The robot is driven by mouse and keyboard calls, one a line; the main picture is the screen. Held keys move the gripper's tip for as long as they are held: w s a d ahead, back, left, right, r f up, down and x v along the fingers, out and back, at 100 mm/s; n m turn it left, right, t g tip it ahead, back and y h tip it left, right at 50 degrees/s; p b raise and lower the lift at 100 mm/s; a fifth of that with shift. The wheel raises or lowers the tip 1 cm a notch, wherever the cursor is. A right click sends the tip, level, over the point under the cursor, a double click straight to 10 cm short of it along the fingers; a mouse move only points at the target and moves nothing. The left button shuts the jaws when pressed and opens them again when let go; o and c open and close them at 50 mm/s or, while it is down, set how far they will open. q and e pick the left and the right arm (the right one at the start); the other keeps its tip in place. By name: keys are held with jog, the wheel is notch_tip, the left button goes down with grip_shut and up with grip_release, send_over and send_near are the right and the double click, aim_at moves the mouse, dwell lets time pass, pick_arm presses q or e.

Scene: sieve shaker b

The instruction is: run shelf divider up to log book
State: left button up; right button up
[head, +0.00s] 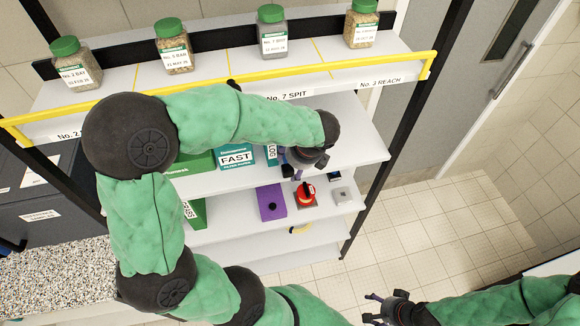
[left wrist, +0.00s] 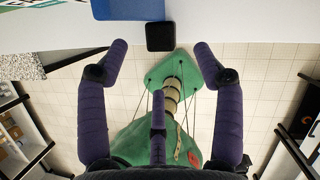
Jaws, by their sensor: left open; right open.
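The log book (head: 271,153) is a teal spine marked LOG, standing on the middle shelf in the head view. My left gripper (head: 304,168) is just right of it and hides part of the shelf. In the left wrist view a small black block (left wrist: 160,37), possibly the shelf divider, sits near the shelf edge beside a blue item (left wrist: 127,10) that may be the log book. My left gripper's open fingers (left wrist: 161,52) are on either side of the block, apart from it. My right gripper (head: 372,308) is open and empty, low at right over the floor.
A teal FAST box (head: 236,156) and green box stand left of the log book. Jars stand on the top shelf behind a yellow rail (head: 330,65). A purple box (head: 271,203) and red switch (head: 306,194) sit on the shelf below. The middle shelf's right end (head: 360,146) is clear.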

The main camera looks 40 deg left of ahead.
pick_arm(q)
jog(key=v, duration=0.5)
jog(key=shift+d+r, duration=0.2)
jog(key=shift+r, duration=0.15)
